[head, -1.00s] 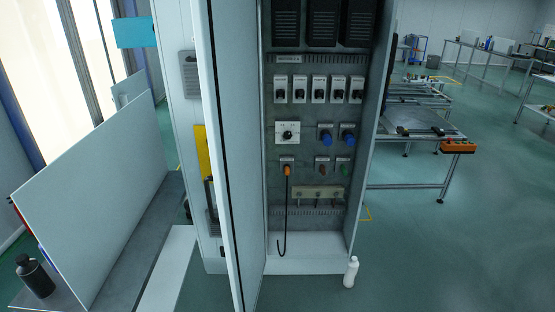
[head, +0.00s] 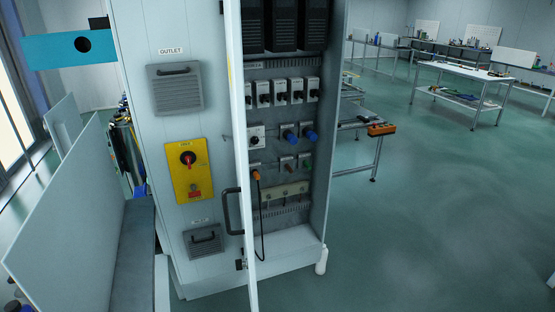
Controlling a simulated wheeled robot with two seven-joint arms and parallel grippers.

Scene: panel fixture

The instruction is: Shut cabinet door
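The cabinet (head: 175,120) stands upright in the middle of the head view. Its door (head: 246,160) is open and seen nearly edge-on, swung out toward me. A dark door handle (head: 231,212) is on the door's left face. Behind the door, the inside panel (head: 282,140) shows with black units, several white switches, blue and orange plugs and a hanging black cable. The door hides the left part of the interior. Neither of my grippers is in view.
A white bottle (head: 321,261) stands on the floor by the cabinet's front right corner. A white panel and grey bench (head: 130,255) stand at left. A blue sign (head: 70,48) juts out at upper left. The green floor (head: 430,220) at right is clear.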

